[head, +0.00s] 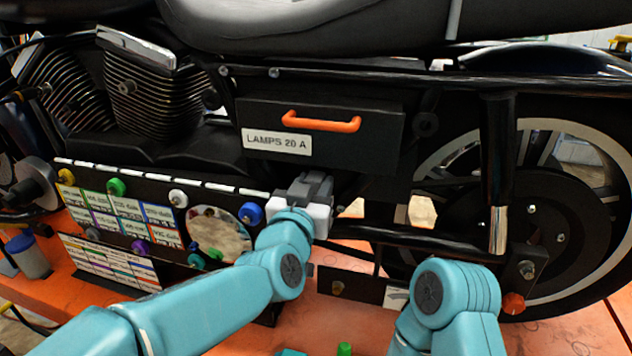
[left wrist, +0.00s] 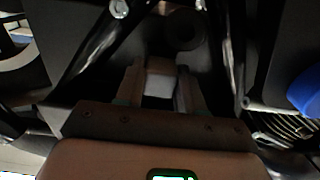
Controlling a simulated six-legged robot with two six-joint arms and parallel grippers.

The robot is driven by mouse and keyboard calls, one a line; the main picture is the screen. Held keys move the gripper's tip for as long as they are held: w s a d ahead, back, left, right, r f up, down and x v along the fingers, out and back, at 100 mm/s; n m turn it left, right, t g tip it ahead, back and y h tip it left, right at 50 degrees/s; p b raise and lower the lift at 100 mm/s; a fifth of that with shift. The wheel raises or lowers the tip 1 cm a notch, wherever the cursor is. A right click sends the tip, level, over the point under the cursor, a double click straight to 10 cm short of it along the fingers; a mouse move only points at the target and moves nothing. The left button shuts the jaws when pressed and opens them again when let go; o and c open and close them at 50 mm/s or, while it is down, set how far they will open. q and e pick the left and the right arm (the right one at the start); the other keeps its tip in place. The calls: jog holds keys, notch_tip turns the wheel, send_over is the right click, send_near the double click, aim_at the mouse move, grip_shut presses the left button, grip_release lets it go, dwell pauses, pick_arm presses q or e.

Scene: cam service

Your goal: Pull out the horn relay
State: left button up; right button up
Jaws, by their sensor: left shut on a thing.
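My left gripper (head: 316,186) is at the right end of the black panel, below the drawer-like box, and mostly hidden behind its own wrist in the head view. In the left wrist view, its two fingers (left wrist: 160,88) are shut on a small pale block (left wrist: 160,68), which appears to be the horn relay. Its label does not show. Whether the relay is still seated in a socket cannot be told, as the dark area around it hides its far end. My right gripper is out of view; only part of that arm shows at lower right.
A black box marked LAMPS 20 A (head: 276,143) has an orange handle (head: 321,121) above my left gripper. A blue knob (head: 250,213), a round mirror (head: 216,232) and label cards (head: 119,214) are to its left. The motorcycle's rear wheel (head: 590,150) is at right.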

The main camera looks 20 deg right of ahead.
pick_arm(q)
jog(key=shift+s+a, duration=0.1)
dwell(0.3)
jog(key=shift+b+v, duration=0.5)
jog(key=shift+v, duration=0.35)
jog(key=shift+s, duration=0.1)
jog(key=b+v, duration=0.2)
jog(key=v, duration=0.4)
